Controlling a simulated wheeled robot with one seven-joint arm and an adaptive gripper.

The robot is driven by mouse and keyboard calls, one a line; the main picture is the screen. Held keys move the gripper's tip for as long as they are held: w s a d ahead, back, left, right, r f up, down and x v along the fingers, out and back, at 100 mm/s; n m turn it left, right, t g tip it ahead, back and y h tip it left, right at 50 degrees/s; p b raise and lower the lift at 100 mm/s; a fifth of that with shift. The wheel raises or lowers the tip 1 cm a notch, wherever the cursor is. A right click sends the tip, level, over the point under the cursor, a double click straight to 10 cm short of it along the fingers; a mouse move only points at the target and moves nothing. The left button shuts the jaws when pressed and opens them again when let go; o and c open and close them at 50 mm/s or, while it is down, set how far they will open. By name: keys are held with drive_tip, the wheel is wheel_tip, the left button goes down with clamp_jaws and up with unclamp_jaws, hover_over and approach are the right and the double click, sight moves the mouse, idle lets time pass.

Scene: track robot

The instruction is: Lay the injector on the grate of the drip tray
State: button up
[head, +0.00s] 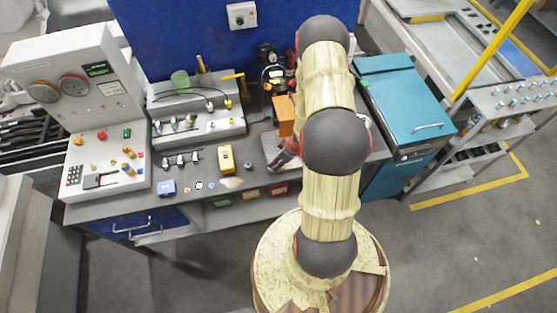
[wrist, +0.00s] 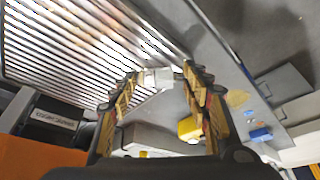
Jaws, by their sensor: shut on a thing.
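In the wrist view, my gripper (wrist: 161,76) is shut on a small pale grey part, which I take to be the injector (wrist: 157,78). Only a short piece of it shows between the fingertips. The slatted grate of the drip tray (wrist: 75,45) fills the upper left of the wrist view, and the fingertips are by its right edge. Whether the injector touches the grate I cannot tell. In the head view, the drip tray (head: 271,148) shows only in part beside my arm, with my gripper (head: 284,156) over it. The injector cannot be made out there.
An orange box (head: 284,115) stands behind the tray. A yellow device (head: 226,159) and a blue object (head: 167,187) lie left on the bench. A teal cabinet (head: 405,105) stands right of my arm.

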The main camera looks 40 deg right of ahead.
drive_tip(key=shift+f, duration=0.1)
drive_tip(key=o, duration=1.2)
drive_tip(key=shift+o, duration=0.5)
drive_tip(key=shift+s+r, duration=0.1)
drive_tip(key=shift+r, duration=0.4)
drive_tip(key=p+v, duration=0.1)
drive_tip(key=v, duration=1)
drive_tip(key=shift+p, duration=0.4)
drive_tip(key=shift+s+r, duration=0.1)
